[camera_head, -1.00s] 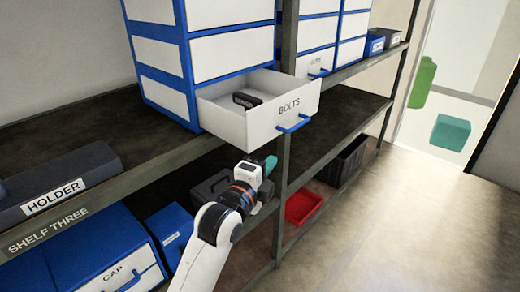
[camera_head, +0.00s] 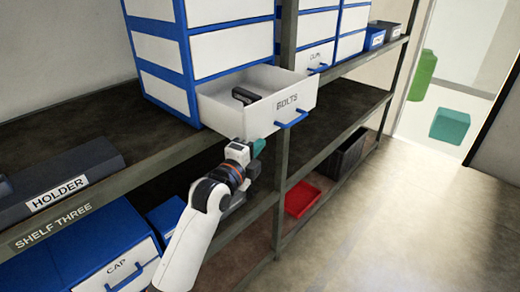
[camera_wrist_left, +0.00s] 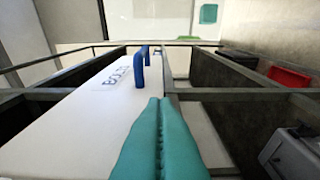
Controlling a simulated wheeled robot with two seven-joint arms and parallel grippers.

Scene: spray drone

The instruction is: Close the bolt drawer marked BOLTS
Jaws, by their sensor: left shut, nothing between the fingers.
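The bolt drawer (camera_head: 283,112) marked BOLTS is pulled out of the lowest row of a blue and white cabinet (camera_head: 225,50). It has a white front with a blue handle (camera_head: 291,120) and a dark object (camera_head: 245,95) inside. My left gripper (camera_head: 257,147) is just below the drawer front, left of the handle, with its teal fingers shut and empty. In the left wrist view the shut fingers (camera_wrist_left: 160,135) point along the white drawer front (camera_wrist_left: 85,110), with the blue handle (camera_wrist_left: 141,66) ahead. I cannot tell whether they touch it. My right gripper is not in view.
A shelf post (camera_head: 283,165) stands behind the gripper. A HOLDER box (camera_head: 60,180) sits on the shelf at left, and a CAP drawer (camera_head: 125,272) is below it. A red tray (camera_head: 300,200) is on the lower shelf. The floor at right is clear.

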